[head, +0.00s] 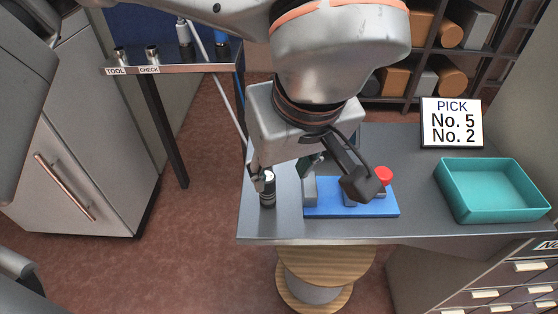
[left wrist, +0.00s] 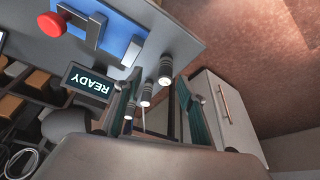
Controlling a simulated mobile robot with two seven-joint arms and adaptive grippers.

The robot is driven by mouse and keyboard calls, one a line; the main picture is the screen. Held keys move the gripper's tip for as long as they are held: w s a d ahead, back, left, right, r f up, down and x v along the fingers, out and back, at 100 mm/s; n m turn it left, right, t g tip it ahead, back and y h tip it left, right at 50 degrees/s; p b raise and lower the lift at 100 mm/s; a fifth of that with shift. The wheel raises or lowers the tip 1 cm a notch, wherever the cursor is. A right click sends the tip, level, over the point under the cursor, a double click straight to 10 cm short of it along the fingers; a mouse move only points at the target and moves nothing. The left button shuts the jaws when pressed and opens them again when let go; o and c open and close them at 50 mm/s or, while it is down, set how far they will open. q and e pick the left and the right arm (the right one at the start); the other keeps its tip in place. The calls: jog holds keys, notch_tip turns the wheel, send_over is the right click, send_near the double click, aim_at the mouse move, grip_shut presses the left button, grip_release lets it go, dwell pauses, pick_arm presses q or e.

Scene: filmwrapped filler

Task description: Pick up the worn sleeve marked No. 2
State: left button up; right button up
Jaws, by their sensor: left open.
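My left gripper (head: 284,172) is open and empty, low over the left part of the grey table (head: 340,232). A dark cylindrical sleeve (head: 267,190) with a pale top stands upright by its left finger. In the left wrist view, several dark sleeves stand in a row; the largest-looking one (left wrist: 165,67) is just beyond the left gripper (left wrist: 158,84), and another (left wrist: 147,91) shows between the fingers. I cannot read any number on them. A sign (head: 452,122) reads "PICK No. 5 No. 2". My right gripper is not in view.
A blue fixture plate (head: 380,210) with grey blocks and a red knob (head: 383,175) lies right of the gripper. A teal tray (head: 495,212) stands at the right. A READY display (left wrist: 88,83) shows in the wrist view. A narrow shelf (head: 190,69) labelled TOOL and CHECK stands left.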

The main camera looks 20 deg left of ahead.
aim_at(269, 180)
pick_arm(q)
jog(key=shift+a, duration=0.25)
jog(key=shift+x, duration=1.2)
jog(key=shift+a+f+b, duration=0.25)
jog(key=shift+f+b, duration=0.1)
jog(key=shift+f, duration=0.05)
jog(key=x, duration=0.2)
jog(key=a+x, duration=0.1)
jog(key=x, duration=0.1)
jog(key=shift+b, duration=0.35)
jog(key=shift+w, duration=0.15)
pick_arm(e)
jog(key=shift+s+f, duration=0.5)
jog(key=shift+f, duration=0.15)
pick_arm(q)
grip_shut()
